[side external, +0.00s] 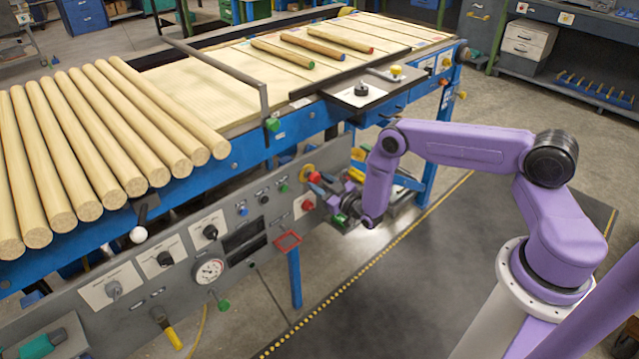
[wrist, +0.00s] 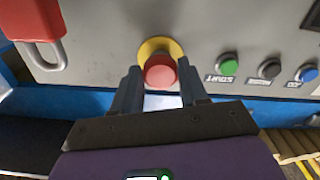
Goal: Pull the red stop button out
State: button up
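The red stop button (wrist: 160,72) with its yellow collar (wrist: 158,46) sits on the grey panel, centred ahead of my gripper in the wrist view. My gripper (wrist: 159,80) has one dark finger on each side of the button. The fingers are apart, and a narrow gap seems to show at the right; I cannot tell whether the left finger touches. In the side view the red button (side external: 314,177) and yellow collar (side external: 306,171) show at the panel's right end, with my gripper (side external: 325,189) close in front, partly hiding that spot.
Green (wrist: 228,67), black (wrist: 269,68) and blue (wrist: 306,73) buttons sit to the right on the panel. A red padlock-like part (wrist: 36,18) hangs at the upper left. Wooden rods (side external: 120,130) lie on the bench above. The floor (side external: 400,290) in front is clear.

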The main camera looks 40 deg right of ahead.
jog(key=o, duration=0.4)
jog(key=shift+s, duration=0.15)
jog(key=shift+o, duration=0.2)
jog(key=s, duration=1.7)
jog(key=shift+s, duration=0.2)
